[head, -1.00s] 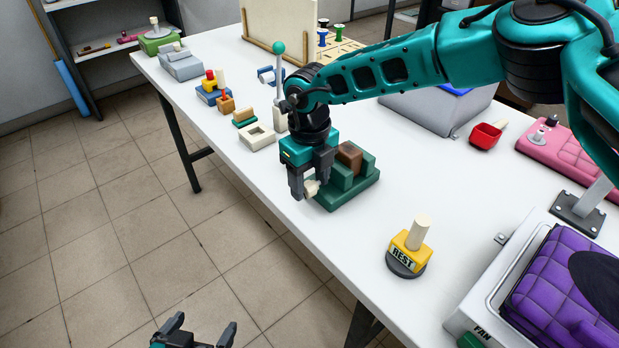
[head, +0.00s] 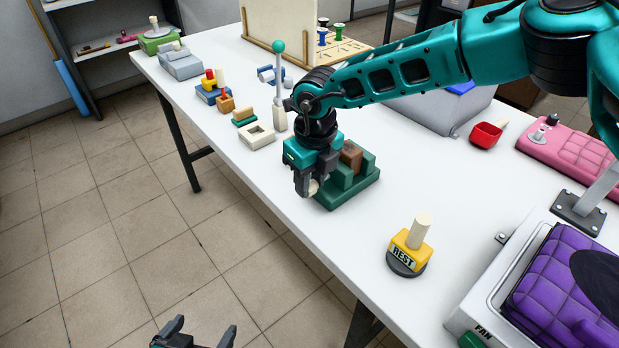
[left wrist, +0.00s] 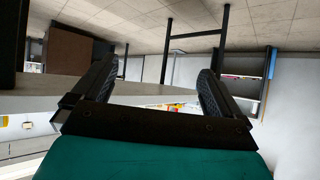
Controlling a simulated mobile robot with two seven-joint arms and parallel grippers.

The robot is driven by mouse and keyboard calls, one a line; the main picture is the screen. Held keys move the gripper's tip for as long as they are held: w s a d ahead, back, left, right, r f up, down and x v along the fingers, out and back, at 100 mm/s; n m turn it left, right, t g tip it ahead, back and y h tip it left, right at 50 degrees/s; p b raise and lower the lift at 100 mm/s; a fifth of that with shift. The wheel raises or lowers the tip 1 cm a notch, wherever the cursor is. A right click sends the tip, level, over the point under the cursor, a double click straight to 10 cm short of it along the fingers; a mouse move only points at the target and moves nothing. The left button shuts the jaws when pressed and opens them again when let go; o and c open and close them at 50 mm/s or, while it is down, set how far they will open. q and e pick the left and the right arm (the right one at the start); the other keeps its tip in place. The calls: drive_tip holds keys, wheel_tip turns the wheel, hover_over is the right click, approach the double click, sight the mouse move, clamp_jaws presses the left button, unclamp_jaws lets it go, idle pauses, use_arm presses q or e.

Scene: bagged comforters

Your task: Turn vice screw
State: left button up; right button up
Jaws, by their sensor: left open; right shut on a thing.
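The green vice (head: 350,185) stands near the table's front edge, with a brown block (head: 351,156) between its jaws. Its cream screw knob (head: 313,187) sticks out on the near left side and is partly hidden by the fingers. My right gripper (head: 307,188) is shut on this knob, reaching down from above. My left gripper (head: 195,335) is open and empty at the bottom of the head view, away from the table over the floor. Its two spread fingers also show in the left wrist view (left wrist: 165,95) with nothing between them.
A yellow REST stand (head: 408,252) with a cream peg is right of the vice. A purple-padded FAN box (head: 487,290) fills the lower right. A cream block with a square hole (head: 257,137) and a green-knobbed lever (head: 279,75) stand left of and behind my right gripper.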

drive_tip(key=shift+s+d+f+t+b, duration=0.1)
drive_tip(key=shift+d+f+t+b, duration=0.05)
drive_tip(key=shift+t+b, duration=0.35)
drive_tip(key=b, duration=0.2)
drive_tip(key=t+y+b, duration=0.1)
drive_tip(key=b, duration=0.1)
drive_tip(key=shift+s+f+y, duration=0.1)
drive_tip(key=shift+f+y, duration=0.15)
drive_tip(key=shift+y, duration=0.05)
drive_tip(key=t+b, duration=0.1)
drive_tip(key=b, duration=0.3)
drive_tip(key=shift+d+y, duration=0.1)
drive_tip(key=shift+y, duration=0.2)
drive_tip(key=shift+s+b, duration=0.1)
drive_tip(key=shift+b, duration=1.1)
use_arm(q)
wheel_tip(320, 180, down, 9)
drive_tip(key=w+d+h+b, duration=0.1)
drive_tip(key=d+b, duration=0.1)
drive_tip(key=shift+w+d+f, duration=0.15)
drive_tip(key=shift+w+d, duration=0.2)
drive_tip(key=shift+d, duration=0.05)
use_arm(e)
drive_tip(key=shift+d+r+t+y, duration=0.1)
drive_tip(key=shift+r+t+y, duration=0.2)
drive_tip(key=shift+t, duration=0.1)
drive_tip(key=o, duration=1.1)
drive_tip(key=shift+c, duration=0.2)
drive_tip(key=shift+s, duration=0.1)
